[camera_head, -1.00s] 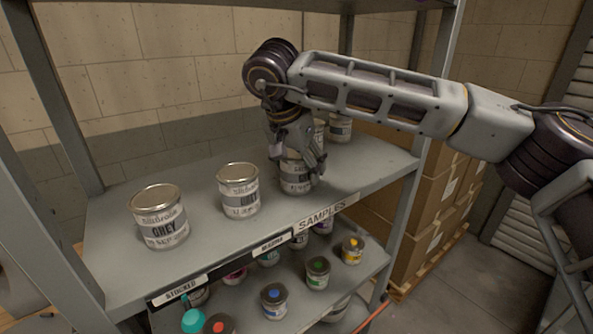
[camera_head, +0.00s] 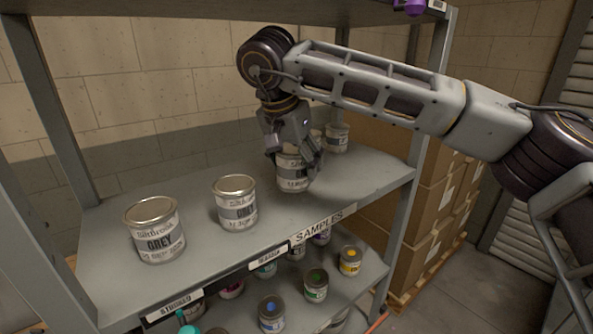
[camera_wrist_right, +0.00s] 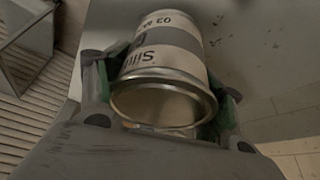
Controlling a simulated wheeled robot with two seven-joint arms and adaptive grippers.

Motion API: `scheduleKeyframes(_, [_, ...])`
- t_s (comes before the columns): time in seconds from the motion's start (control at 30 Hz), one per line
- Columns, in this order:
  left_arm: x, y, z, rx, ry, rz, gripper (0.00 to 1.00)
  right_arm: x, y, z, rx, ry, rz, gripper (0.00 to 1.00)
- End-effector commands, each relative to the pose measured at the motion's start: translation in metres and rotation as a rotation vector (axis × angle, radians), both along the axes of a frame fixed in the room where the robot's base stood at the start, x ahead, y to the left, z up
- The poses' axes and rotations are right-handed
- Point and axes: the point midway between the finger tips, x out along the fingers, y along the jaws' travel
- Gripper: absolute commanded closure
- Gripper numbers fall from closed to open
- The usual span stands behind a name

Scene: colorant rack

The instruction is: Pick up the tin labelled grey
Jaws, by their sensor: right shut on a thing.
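A tin labelled GREY (camera_head: 157,240) stands upright at the left of the upper shelf. A second tin (camera_head: 235,207) with a grey-banded label stands to its right. My right gripper (camera_head: 293,158) is shut on a third tin (camera_head: 293,180), farther right. This held tin is white with a grey band. Its colour name cannot be read, as the fingers hide part of it. In the right wrist view the tin (camera_wrist_right: 165,60) sits between both fingers of the right gripper (camera_wrist_right: 163,108). It appears slightly above the shelf. My left gripper is not in view.
More tins (camera_head: 337,136) stand behind the gripper on the upper shelf (camera_head: 190,170). Several smaller colour-dotted pots (camera_head: 316,285) stand on the lower shelf. A rack post (camera_head: 425,110) and cardboard boxes (camera_head: 435,205) are at the right.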

Motion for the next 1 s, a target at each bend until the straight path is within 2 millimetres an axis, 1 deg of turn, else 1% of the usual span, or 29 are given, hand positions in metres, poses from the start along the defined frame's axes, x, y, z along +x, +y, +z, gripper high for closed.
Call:
scheduleKeyframes(0.37, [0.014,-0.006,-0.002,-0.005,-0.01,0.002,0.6,-0.024,-0.018,-0.002,-0.001,0.0,0.002,0.66])
scheduleKeyframes(0.67, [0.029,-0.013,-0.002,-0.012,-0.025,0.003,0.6,-0.06,-0.045,-0.002,0.0,0.0,0.0,0.66])
scheduleKeyframes(1.0, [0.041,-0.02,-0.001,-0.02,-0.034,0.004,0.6,-0.105,-0.078,-0.002,-0.001,-0.001,0.0,0.66])
